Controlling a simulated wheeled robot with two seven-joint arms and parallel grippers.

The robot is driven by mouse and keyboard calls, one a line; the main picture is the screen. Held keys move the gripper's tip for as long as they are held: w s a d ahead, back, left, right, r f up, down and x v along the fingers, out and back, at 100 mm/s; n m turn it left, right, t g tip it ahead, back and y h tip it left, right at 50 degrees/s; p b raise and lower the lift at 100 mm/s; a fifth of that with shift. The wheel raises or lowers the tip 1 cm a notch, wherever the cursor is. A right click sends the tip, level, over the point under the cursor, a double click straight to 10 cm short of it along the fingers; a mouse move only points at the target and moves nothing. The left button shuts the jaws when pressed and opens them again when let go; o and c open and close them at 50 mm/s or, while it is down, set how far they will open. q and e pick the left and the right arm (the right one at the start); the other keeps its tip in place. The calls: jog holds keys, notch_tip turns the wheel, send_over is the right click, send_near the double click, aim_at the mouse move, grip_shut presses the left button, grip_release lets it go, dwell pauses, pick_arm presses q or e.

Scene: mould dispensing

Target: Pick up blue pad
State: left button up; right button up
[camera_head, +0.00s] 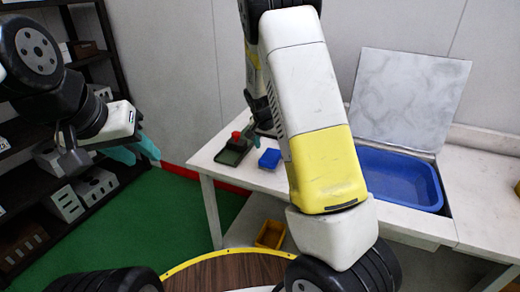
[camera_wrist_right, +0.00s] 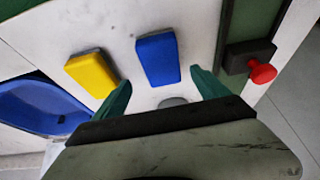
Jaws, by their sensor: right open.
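The blue pad (camera_head: 270,158) lies on the white table, just right of a green tray in the head view. In the right wrist view the blue pad (camera_wrist_right: 157,58) lies just ahead of the fingertips, roughly centred between them. My right gripper (camera_wrist_right: 160,77) is open and empty, with a teal finger to each side. In the head view it is partly hidden behind my right arm. My left gripper (camera_head: 138,149) hangs at the left, away from the table, and seems empty; its finger gap is unclear.
A yellow pad (camera_wrist_right: 91,73) lies left of the blue pad in the right wrist view. A dark block with a red knob (camera_wrist_right: 262,72) is on the right. A blue basin (camera_head: 398,178) is sunk in the table under a raised lid (camera_head: 408,98). Dark shelves stand far left.

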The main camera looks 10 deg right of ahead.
aim_at(271, 156)
jog(key=shift+a+x, duration=0.15)
jog(key=shift+x, duration=1.3)
jog(key=shift+a+x, duration=0.2)
jog(key=shift+x, duration=1.3)
jog(key=shift+s+f, duration=0.1)
jog(key=shift+f, duration=0.25)
jog(key=shift+c, duration=0.5)
jog(key=c, duration=1.4)
